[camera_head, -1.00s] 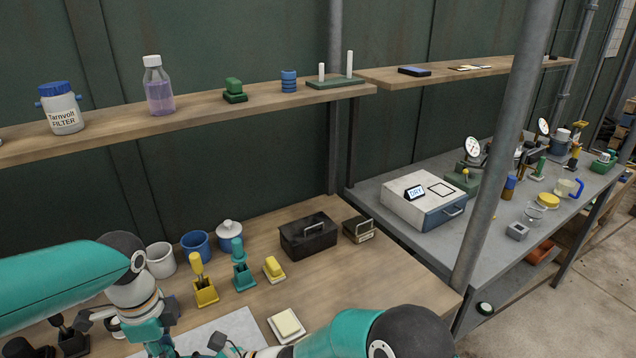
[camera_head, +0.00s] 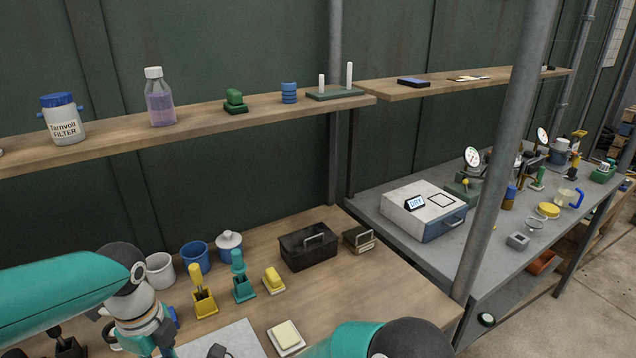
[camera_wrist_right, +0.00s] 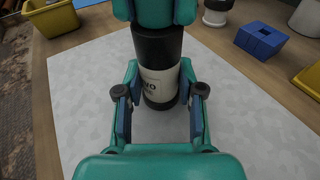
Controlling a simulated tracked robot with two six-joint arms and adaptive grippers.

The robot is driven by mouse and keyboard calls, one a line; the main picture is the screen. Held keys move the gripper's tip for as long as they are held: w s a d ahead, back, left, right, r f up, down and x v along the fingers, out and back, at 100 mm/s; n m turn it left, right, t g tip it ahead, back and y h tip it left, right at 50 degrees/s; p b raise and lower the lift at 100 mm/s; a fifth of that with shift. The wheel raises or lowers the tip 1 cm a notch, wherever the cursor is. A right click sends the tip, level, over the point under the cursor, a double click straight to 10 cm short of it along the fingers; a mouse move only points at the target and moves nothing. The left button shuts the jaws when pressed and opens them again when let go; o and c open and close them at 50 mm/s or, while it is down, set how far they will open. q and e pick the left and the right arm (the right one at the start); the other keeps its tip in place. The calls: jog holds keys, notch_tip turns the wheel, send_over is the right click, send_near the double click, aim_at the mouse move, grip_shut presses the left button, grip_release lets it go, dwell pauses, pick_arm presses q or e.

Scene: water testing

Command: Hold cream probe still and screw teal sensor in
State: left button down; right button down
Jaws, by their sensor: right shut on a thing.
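In the right wrist view the cream probe (camera_wrist_right: 158,82), with dark lettering and black bands, stands upright on a pale grey mat (camera_wrist_right: 85,110). My right gripper (camera_wrist_right: 161,92) is shut on it, one finger at each side. A teal part (camera_wrist_right: 155,12) sits directly above the probe at the top edge; I cannot tell whether it is the teal sensor or my left gripper. In the head view my left gripper (camera_head: 165,340) is over the mat's left side, its fingertips cut off by the lower edge. The probe is not visible there.
Yellow (camera_head: 203,303) and teal (camera_head: 241,285) upright tools stand behind the mat. A white-topped pad (camera_head: 286,337) lies right of it. Mugs (camera_head: 195,257) and a black toolbox (camera_head: 308,247) stand farther back.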

pick_arm(q)
jog(key=c, duration=1.2)
grip_release()
jog(key=shift+c, duration=0.2)
jog(key=shift+r, duration=0.1)
jog(key=shift+r, duration=1.45)
jog(key=o, duration=0.5)
jog(key=c, duration=0.4)
jog(key=shift+c, duration=0.2)
